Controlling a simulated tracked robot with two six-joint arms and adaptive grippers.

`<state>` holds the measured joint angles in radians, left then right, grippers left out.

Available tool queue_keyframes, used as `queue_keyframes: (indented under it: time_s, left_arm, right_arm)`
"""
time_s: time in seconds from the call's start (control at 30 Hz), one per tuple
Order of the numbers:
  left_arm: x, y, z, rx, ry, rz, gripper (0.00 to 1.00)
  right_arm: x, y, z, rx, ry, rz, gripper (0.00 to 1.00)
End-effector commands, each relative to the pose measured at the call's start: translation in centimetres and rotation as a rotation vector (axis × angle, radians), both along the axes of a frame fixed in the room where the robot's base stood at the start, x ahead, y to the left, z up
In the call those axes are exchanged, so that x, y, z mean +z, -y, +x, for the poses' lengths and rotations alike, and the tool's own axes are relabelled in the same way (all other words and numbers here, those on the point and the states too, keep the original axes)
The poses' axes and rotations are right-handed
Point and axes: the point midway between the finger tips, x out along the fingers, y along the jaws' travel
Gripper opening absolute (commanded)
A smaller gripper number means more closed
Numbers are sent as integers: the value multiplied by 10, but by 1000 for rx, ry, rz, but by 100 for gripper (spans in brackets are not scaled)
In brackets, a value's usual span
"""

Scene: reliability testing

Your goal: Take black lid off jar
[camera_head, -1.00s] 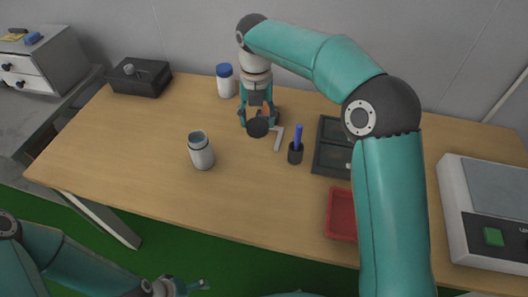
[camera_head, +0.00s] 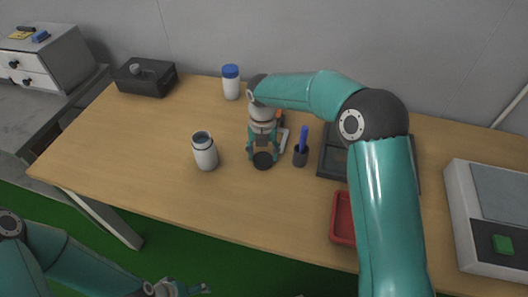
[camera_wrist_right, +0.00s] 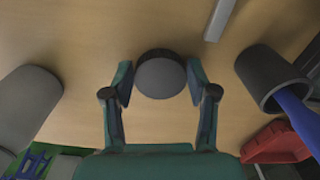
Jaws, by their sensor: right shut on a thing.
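The jar (camera_head: 205,153) stands upright on the table with its mouth uncovered, left of my right gripper. It also shows at the left of the right wrist view (camera_wrist_right: 28,105). My right gripper (camera_head: 262,158) is shut on the black lid (camera_head: 263,160), apart from the jar. In the right wrist view the round lid (camera_wrist_right: 160,75) sits between the two fingers. I cannot tell exactly how high it is above the table. My left gripper (camera_head: 190,289) is at the bottom edge of the head view, away from the table; its jaw state is unclear.
A dark cup with a blue pen (camera_head: 300,155) stands right of the right gripper. A dark tray (camera_head: 332,162) and red tray (camera_head: 343,222) lie further right. A blue-capped white bottle (camera_head: 231,84) and black box (camera_head: 146,79) stand behind. The table's left front is clear.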

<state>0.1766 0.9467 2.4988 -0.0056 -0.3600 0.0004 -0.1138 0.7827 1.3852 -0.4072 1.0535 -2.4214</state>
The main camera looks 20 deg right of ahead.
Motion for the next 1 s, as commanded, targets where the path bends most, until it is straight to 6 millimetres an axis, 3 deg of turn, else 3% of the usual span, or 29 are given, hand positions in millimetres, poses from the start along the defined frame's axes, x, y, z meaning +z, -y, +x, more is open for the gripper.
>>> queue_keyframes:
  time_s: [0.2,0.23,0.37,0.77,1.0]
  left_arm:
    - [-1,0,0,0,0,0,88]
    - [-1,0,0,0,0,0,88]
    - [-1,0,0,0,0,0,88]
    - [1,0,0,0,0,0,88]
    - [3,0,0,0,0,0,88]
  right_arm:
    - [-2,0,0,-1,0,0,16]
    - [-2,0,0,-1,0,0,59]
    - [-1,0,0,-1,0,0,81]
    - [2,1,0,-1,1,1,83]
    - [32,0,1,-2,4,2,83]
